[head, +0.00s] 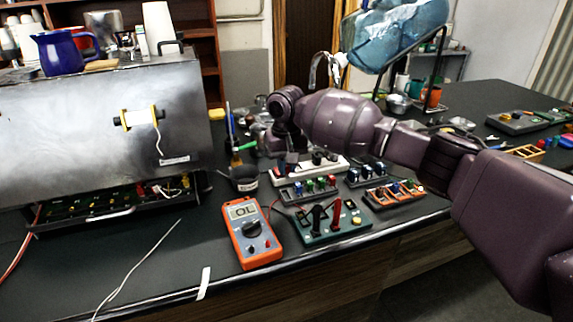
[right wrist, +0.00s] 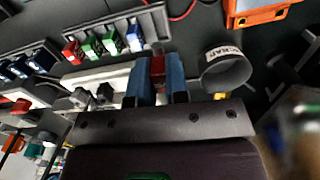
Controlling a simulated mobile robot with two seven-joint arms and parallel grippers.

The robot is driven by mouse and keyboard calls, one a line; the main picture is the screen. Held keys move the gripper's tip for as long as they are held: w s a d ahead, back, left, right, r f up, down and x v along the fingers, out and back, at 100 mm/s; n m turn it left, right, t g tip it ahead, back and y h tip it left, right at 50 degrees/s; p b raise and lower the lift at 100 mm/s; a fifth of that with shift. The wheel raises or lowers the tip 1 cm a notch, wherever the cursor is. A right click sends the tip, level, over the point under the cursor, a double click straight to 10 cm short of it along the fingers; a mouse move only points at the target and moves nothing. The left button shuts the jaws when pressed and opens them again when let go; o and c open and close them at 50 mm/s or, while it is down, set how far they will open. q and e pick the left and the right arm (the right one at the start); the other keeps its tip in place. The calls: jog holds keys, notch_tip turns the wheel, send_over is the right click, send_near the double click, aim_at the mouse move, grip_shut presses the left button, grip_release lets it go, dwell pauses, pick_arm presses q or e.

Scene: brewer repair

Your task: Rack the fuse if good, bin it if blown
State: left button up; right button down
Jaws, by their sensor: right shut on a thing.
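My right gripper (right wrist: 157,66) is shut on a red fuse (right wrist: 158,71), held between its blue fingers in the right wrist view. In the head view the right gripper (head: 291,160) hangs above the white strip, right of the scrap cup (head: 244,183); the fuse cannot be made out there. The cup, labelled SCRAP, also shows just right of the fingers in the right wrist view (right wrist: 226,73). The orange multimeter (head: 252,235) reads OL. The green test board (head: 335,237) carries black and red posts. A grey rack (head: 309,198) holds red, green and blue fuses. My left gripper is not in view.
A second dark rack (head: 367,175) and an orange rack (head: 393,193) stand to the right. A white strip (head: 325,164) lies behind the racks. The open metal brewer (head: 90,115) fills the left. The bench front left of the multimeter is mostly clear, with a loose wire.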

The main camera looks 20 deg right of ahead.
aim_at(286, 198)
jog(key=shift+s+f+b, duration=0.1)
jog(key=shift+f+b, duration=0.2)
jog(key=shift+f, duration=0.05)
notch_tip(286, 198, down, 2)
jog(key=shift+b, duration=0.75)
jog(key=shift+f+b, duration=1.35)
jog(key=shift+f, duration=0.4)
jog(key=shift+r, duration=0.3)
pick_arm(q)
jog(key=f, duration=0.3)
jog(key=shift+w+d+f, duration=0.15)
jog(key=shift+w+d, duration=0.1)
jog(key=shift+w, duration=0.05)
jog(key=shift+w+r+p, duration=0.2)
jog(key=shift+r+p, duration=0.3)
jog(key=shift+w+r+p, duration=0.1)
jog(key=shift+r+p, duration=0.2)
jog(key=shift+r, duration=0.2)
pick_arm(e)
jog(key=shift+f, duration=0.15)
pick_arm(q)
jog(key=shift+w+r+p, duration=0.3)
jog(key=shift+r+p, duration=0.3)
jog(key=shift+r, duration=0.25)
pick_arm(e)
jog(key=shift+f, duration=0.65)
